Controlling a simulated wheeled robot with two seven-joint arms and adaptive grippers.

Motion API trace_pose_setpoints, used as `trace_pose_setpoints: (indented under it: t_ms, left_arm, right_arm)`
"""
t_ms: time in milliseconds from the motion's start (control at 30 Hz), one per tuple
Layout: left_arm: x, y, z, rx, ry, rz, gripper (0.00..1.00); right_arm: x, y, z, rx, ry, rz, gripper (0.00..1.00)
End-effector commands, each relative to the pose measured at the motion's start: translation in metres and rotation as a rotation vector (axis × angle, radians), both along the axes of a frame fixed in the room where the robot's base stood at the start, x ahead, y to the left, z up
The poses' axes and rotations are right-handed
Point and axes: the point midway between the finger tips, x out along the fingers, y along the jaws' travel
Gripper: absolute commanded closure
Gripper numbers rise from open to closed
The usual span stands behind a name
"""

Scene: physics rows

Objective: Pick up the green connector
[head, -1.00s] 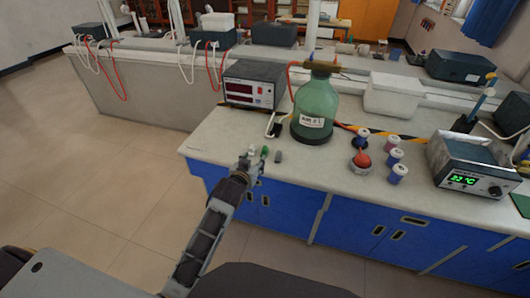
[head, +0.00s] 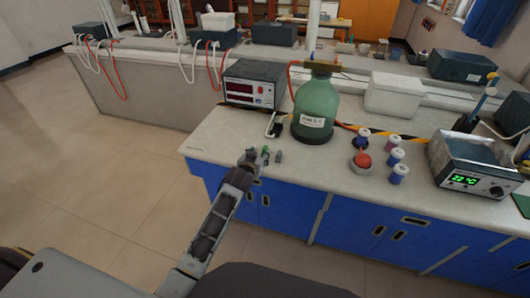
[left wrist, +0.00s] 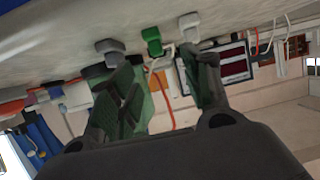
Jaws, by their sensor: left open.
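The green connector (head: 265,152) stands on the white bench top near its front left edge, between a white connector and a grey connector (head: 279,156). It also shows in the left wrist view (left wrist: 152,38), ahead of the fingers and between them. My left gripper (head: 252,155) is at the bench edge, just left of the green connector, open and apart from it. Its two fingers (left wrist: 172,88) are spread and empty in the left wrist view. The white connector (left wrist: 188,24) is partly hidden in the head view. My right gripper is not in view.
A large green bottle (head: 315,110) and a power supply (head: 252,84) stand behind the connectors. Several small jars (head: 396,156) and a red-topped item (head: 361,162) stand to the right. A heating device (head: 470,165) is at far right. Blue cabinets (head: 300,205) lie below the edge.

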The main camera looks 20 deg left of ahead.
Motion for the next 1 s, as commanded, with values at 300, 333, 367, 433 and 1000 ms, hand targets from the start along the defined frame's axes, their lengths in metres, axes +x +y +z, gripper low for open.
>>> trace_pose_setpoints:
  t_ms: [300, 333, 367, 433, 1000]
  left_arm:
    - [0.015, 0.0, -0.006, -0.001, 0.001, 0.0, 0.52]
    - [0.015, 0.0, -0.006, -0.001, 0.0, 0.0, 0.52]
    - [0.015, 0.0, -0.006, -0.001, 0.0, 0.0, 0.52]
    - [0.015, 0.0, -0.006, -0.001, 0.0, 0.0, 0.52]
    - [0.033, -0.001, -0.014, 0.0, 0.0, 0.0, 0.52]
  right_arm:
    - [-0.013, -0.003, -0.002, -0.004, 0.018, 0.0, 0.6]
    - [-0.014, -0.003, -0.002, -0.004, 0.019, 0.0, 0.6]
    - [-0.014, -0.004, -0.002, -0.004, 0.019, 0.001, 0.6]
    - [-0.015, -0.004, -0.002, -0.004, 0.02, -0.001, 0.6]
    - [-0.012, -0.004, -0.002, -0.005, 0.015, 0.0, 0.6]
